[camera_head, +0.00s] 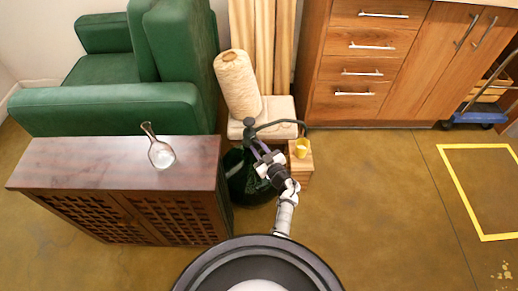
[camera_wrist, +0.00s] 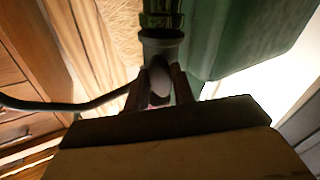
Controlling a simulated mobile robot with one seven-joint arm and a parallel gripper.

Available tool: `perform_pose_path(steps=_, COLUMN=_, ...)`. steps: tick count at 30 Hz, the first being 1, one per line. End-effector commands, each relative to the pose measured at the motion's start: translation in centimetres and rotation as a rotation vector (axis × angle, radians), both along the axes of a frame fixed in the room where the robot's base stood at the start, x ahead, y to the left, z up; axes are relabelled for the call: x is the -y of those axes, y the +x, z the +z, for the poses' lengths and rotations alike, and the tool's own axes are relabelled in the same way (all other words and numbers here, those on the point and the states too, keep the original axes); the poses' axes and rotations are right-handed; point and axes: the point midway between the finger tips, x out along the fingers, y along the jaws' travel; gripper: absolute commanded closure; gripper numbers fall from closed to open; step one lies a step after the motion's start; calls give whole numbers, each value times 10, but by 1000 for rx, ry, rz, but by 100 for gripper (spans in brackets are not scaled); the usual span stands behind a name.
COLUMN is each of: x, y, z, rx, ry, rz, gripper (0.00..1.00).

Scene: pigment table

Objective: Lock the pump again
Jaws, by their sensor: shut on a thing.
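The pump (camera_head: 250,124) has a dark head and stands on a dark green, round-bodied vessel (camera_head: 245,182) on the floor. A dark curved spout (camera_head: 282,123) runs from it to the right. My gripper (camera_head: 256,146) reaches it from the front right. In the wrist view, my gripper (camera_wrist: 159,92) has its two fingers on either side of the grey pump head (camera_wrist: 159,72) and is shut on it. The spout (camera_wrist: 75,106) leads off to the left there. The fingers and palm hide part of the pump, so its lock position cannot be told.
A yellow cup (camera_head: 301,147) stands on a small wooden block (camera_head: 300,163) under the spout's end. A wooden cabinet (camera_head: 70,160) with a glass flask (camera_head: 160,153) stands left. Drawers (camera_head: 362,50) stand behind right.

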Motion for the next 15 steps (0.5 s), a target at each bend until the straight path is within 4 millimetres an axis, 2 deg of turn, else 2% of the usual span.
perform_pose_path(steps=15, x=1, y=0, z=-1, rx=226, ry=-393, rz=-1, gripper=98)
